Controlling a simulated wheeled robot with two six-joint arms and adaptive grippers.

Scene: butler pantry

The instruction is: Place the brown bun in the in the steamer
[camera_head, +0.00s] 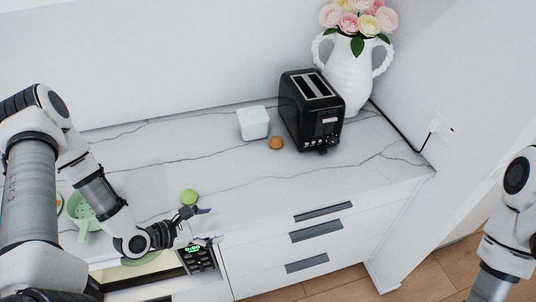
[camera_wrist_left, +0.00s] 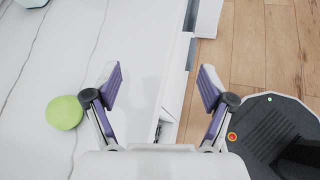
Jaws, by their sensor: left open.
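The brown bun (camera_head: 276,143) lies on the marble counter in the head view, between a white lidded box and the toaster. A built-in appliance with a lit control panel (camera_head: 197,257) sits at the counter's front edge; I cannot tell whether it is the steamer. My left arm hides part of it. My left gripper (camera_head: 208,226) is above the counter's front edge near that panel, well away from the brown bun. In the left wrist view its fingers (camera_wrist_left: 160,80) are spread with nothing between them. My right gripper is out of view; only part of that arm shows.
A green round item (camera_head: 189,197) lies close by the left gripper; it also shows in the left wrist view (camera_wrist_left: 64,113). A black toaster (camera_head: 311,110), white box (camera_head: 254,123) and flower vase (camera_head: 350,75) stand behind. A green perforated bowl (camera_head: 85,214) is at left. The counter's middle is clear.

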